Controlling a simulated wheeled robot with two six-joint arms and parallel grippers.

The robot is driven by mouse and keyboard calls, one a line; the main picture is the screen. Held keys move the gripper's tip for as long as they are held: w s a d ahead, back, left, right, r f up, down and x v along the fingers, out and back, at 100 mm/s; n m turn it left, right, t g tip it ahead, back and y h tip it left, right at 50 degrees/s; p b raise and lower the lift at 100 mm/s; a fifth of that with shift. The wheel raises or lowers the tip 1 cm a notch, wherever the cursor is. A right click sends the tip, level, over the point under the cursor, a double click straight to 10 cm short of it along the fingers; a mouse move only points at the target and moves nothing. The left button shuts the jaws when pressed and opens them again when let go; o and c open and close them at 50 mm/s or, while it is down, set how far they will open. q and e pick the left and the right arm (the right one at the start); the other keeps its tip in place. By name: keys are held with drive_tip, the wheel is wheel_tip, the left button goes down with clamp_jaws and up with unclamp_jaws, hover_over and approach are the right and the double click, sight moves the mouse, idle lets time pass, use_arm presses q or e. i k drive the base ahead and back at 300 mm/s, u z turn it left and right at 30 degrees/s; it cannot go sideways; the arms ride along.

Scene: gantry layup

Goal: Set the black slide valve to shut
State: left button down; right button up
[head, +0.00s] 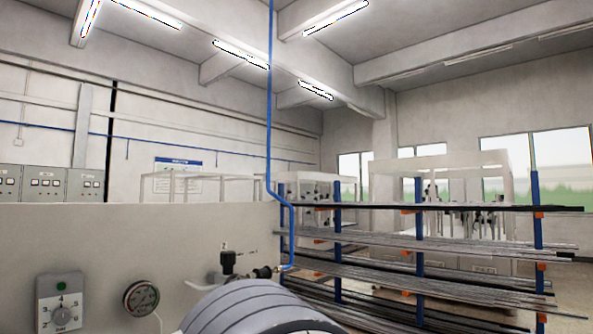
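A small black valve-like fitting (228,262) stands upright on the pale panel, low and a little left of centre in the head view. It appears to be the black slide valve, but it is too small to tell how its slide is set. A dark connector (265,272) sits just right of it, where the blue hose (269,120) coming down from the ceiling ends. Neither of my grippers is in view.
A large grey banded rounded body (255,308) fills the bottom centre, close below the valve. A rack of long bars (430,246) stands at right.

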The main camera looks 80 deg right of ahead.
sight(266, 272)
drive_tip(key=z, duration=2.2)
